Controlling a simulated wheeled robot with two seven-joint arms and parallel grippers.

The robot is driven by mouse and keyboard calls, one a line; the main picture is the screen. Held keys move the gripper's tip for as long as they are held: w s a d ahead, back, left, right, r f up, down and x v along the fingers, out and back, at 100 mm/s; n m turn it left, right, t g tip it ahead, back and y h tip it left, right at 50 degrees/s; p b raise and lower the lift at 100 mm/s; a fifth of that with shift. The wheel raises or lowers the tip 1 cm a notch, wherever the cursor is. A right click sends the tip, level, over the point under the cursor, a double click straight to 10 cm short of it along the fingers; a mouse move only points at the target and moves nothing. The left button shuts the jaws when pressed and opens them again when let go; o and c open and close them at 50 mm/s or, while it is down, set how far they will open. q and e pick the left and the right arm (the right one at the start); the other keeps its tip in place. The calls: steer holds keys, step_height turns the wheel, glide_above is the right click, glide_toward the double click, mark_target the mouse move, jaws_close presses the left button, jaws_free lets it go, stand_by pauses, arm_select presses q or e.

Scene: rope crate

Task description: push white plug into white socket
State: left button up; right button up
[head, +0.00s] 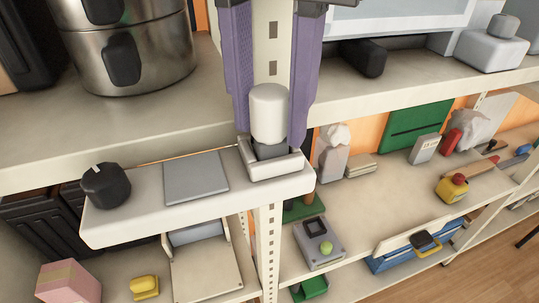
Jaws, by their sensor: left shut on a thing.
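The white plug (268,108) is an upright white cylinder. It stands over a dark grey block (271,149) inside the low white walls of the white socket (275,168), at the right end of a small white shelf. I cannot tell how deep the plug sits, or whether the grey block is part of it. My left gripper (270,136) reaches down from the top with two purple fingers, one on each side of the plug, shut on it. My right gripper is not in view.
The small white shelf (130,228) also holds a black knob (106,185) and a flat grey plate (196,178). A perforated post (272,42) rises behind the plug. A steel pot (130,50) stands at upper left. Lower shelves at right hold several items, including a blue crate (418,247).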

arm_select(q)
steer(key=shift+f+b, duration=0.4)
steer(key=shift+f, duration=0.2)
stand_by(0.3)
steer(key=o, duration=1.3)
